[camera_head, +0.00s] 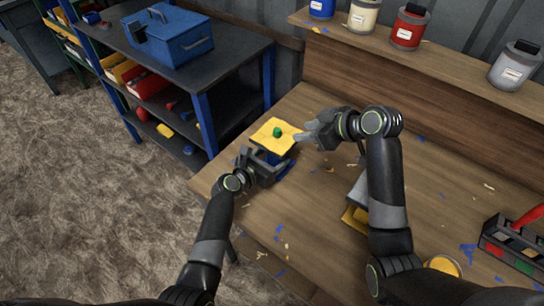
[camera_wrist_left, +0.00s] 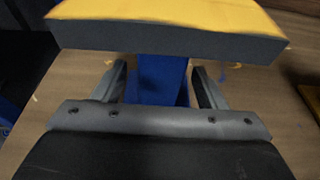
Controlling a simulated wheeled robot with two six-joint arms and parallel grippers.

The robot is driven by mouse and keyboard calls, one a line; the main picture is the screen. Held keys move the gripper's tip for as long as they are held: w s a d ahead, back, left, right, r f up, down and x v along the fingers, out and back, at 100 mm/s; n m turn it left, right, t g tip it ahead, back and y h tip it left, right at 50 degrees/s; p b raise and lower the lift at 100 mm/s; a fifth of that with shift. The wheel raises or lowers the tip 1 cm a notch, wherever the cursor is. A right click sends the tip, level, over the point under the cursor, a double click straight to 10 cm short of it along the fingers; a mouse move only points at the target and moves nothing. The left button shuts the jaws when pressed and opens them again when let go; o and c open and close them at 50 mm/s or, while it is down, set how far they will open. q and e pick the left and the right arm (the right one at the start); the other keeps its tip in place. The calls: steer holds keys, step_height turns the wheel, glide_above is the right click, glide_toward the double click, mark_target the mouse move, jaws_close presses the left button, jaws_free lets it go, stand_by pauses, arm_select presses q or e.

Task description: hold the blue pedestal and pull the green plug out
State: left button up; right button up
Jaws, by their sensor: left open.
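The green plug (camera_head: 277,132) stands up from the middle of the yellow top (camera_head: 265,140), which has a dark grey edge in the left wrist view (camera_wrist_left: 170,42). The blue pedestal (camera_wrist_left: 158,82) is below this top; in the head view it is mostly hidden by the top and my left gripper. My left gripper (camera_head: 270,162) is open at the front of the pedestal, one finger on each side of it, with gaps showing in the left wrist view. My right gripper (camera_head: 306,136) is beside the right corner of the yellow top, apart from the plug; its finger opening is unclear.
The wooden bench (camera_head: 330,205) carries scattered blue and yellow scraps. A grey and yellow object (camera_head: 356,205) lies under my right arm. A bin with a red handle (camera_head: 515,240) stands at right. Cans, one red (camera_head: 408,28), line the shelf behind. A blue toolbox (camera_head: 172,36) sits on the left rack.

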arm_select(q)
steer(key=shift+d, duration=0.1)
steer(key=shift+c, duration=0.4)
jaws_close()
stand_by(0.5)
